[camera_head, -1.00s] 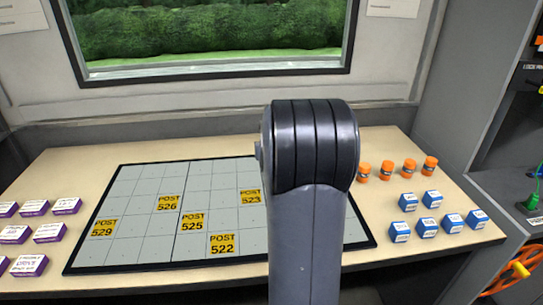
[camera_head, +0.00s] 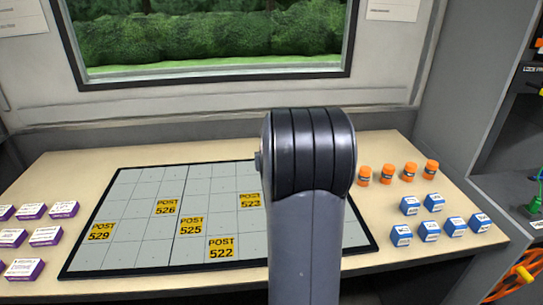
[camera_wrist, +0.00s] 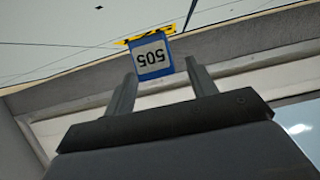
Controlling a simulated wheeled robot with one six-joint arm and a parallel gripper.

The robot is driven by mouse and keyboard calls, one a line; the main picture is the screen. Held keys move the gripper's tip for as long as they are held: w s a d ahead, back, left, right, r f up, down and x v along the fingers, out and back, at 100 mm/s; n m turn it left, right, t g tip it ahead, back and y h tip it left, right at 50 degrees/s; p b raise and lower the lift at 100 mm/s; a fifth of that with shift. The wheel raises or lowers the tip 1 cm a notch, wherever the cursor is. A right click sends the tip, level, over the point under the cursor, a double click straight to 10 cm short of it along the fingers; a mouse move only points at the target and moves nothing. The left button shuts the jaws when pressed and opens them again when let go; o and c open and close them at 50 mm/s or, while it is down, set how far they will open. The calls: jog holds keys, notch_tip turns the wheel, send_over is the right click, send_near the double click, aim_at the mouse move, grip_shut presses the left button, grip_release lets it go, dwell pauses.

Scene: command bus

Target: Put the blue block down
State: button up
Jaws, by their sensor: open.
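In the wrist view, a blue block (camera_wrist: 167,67) with a white face marked 505, shown upside down, sits at the pale gridded board (camera_wrist: 60,52), against a yellow and black marker (camera_wrist: 137,40). My gripper (camera_wrist: 160,70) is open, with one finger on each side of the block's near end. I cannot tell whether the fingers touch it. In the head view my arm hides this block and the gripper. There the board (camera_head: 120,215) carries several yellow POST tiles, such as POST 525 (camera_head: 191,226).
Several blue blocks (camera_head: 429,232) stand on the desk right of the board, with orange cylinders (camera_head: 387,174) behind them. Purple boxes (camera_head: 46,236) lie at the left. A window (camera_head: 205,45) is behind the desk, and a grey cabinet wall (camera_head: 470,110) stands at the right.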

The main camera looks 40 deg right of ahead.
jog(key=shift+s+a+r, duration=0.1)
jog(key=shift+r, duration=0.1)
jog(key=p+v, duration=0.2)
jog(key=v, duration=0.8)
jog(key=shift+r, duration=0.15)
jog(key=shift+v, duration=0.8)
